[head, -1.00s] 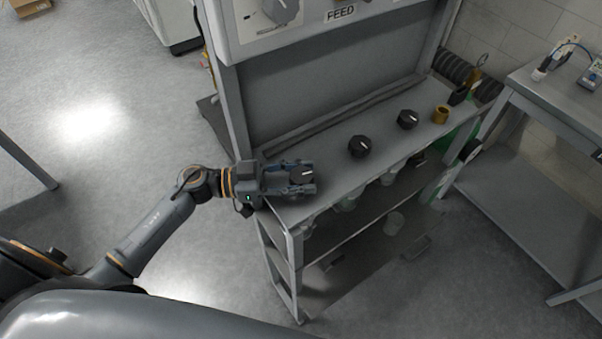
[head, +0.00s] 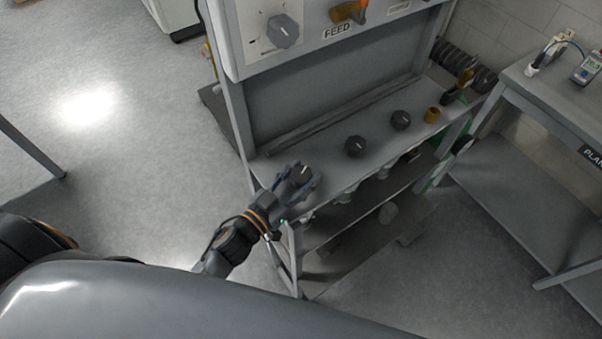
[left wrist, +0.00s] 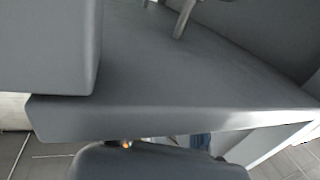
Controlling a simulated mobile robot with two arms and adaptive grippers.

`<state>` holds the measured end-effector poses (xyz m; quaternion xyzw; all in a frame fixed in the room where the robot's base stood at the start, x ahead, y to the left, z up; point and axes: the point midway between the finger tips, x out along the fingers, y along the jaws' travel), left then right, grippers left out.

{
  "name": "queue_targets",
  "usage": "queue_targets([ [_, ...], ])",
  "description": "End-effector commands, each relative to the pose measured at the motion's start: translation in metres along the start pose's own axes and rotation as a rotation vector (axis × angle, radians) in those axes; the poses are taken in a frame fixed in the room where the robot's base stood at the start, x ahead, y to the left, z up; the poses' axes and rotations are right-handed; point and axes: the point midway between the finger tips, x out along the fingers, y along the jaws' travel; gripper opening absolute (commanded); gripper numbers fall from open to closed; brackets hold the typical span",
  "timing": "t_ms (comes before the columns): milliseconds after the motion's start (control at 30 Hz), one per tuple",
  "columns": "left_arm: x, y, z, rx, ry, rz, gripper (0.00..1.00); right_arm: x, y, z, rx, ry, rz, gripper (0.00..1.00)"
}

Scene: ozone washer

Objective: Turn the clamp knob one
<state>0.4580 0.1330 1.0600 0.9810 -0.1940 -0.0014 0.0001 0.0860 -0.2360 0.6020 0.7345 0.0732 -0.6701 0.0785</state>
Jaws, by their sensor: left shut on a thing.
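Three black knobs stand in a row on the grey bench top (head: 330,172). The leftmost knob (head: 300,175), dark and round with a light pointer mark, sits near the bench's left end. My left gripper (head: 302,178) is shut on this knob, a finger on each side, reaching in from below left. The middle knob (head: 355,146) and the far knob (head: 400,120) are untouched. In the left wrist view a grey bench surface (left wrist: 180,75) fills most of the picture; the knob cannot be made out there. My right gripper is not in view.
An upright panel with a larger dial (head: 283,31) and a FEED label rises behind the bench. Shelves lie under the bench. A second table (head: 548,98) stands at right. The floor at left is clear.

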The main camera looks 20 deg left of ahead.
Motion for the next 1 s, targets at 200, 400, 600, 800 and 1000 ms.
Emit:
queue_targets([
  [200,0.0005,0.0007,-0.0001,-0.003,0.004,-0.103,0.13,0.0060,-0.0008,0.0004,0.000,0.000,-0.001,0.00],
  [400,0.0004,0.0002,-0.0005,-0.001,0.004,-0.149,0.13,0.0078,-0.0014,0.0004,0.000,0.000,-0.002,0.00],
  [600,0.0004,0.0000,-0.0012,0.001,0.004,-0.160,0.13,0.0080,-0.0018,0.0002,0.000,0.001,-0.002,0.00],
  [800,0.0006,0.0000,-0.0016,0.001,0.005,-0.160,0.13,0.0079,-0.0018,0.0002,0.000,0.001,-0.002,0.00],
  [1000,0.0007,0.0000,-0.0017,0.001,0.005,-0.159,0.69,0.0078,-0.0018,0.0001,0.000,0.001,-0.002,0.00],
])
